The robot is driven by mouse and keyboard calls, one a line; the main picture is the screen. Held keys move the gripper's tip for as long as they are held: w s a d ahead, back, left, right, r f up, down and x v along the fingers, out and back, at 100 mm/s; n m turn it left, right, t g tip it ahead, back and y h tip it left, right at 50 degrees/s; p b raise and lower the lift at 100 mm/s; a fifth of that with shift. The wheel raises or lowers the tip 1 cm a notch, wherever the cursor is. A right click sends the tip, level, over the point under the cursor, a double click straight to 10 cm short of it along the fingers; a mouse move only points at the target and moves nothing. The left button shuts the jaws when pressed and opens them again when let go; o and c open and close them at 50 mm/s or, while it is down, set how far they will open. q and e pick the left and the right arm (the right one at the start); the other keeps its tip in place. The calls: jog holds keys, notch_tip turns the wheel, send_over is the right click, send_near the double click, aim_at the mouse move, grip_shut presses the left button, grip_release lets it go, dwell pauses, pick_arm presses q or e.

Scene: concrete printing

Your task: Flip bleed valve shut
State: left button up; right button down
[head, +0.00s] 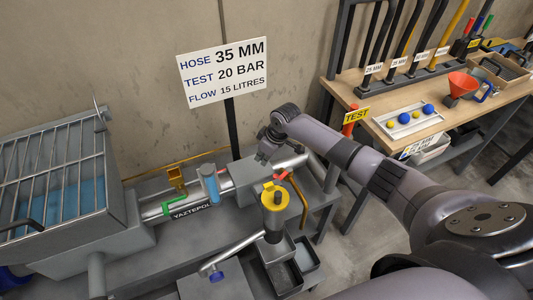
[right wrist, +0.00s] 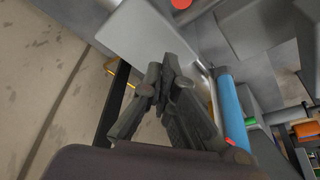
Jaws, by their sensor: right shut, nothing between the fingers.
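My right gripper (head: 263,156) reaches in from the right and is over the back of the pipe rig, near the grey block behind the blue cylinder (head: 210,183). In the right wrist view its fingers (right wrist: 167,72) are together with nothing between them. Several small coloured fittings sit on the rig: a green handle (head: 150,208), a yellow-orange fitting (head: 177,180), and a small red lever (head: 281,177) by a yellow-capped cylinder (head: 275,197). I cannot tell for sure which is the bleed valve. The blue cylinder also shows in the right wrist view (right wrist: 229,108). My left gripper is out of view.
A caged hopper (head: 55,180) stands at the left. A sign board (head: 223,72) on a post rises behind the rig. Grey bins (head: 280,276) sit in front. A wooden bench (head: 460,110) with a red funnel (head: 461,84) stands at the right.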

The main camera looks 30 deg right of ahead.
jog(key=x, duration=0.5)
jog(key=s+d+p, duration=0.2)
jog(key=s, duration=0.1)
jog(key=shift+s, duration=0.2)
jog(key=shift+f, duration=0.1)
jog(key=shift+s+d, duration=0.1)
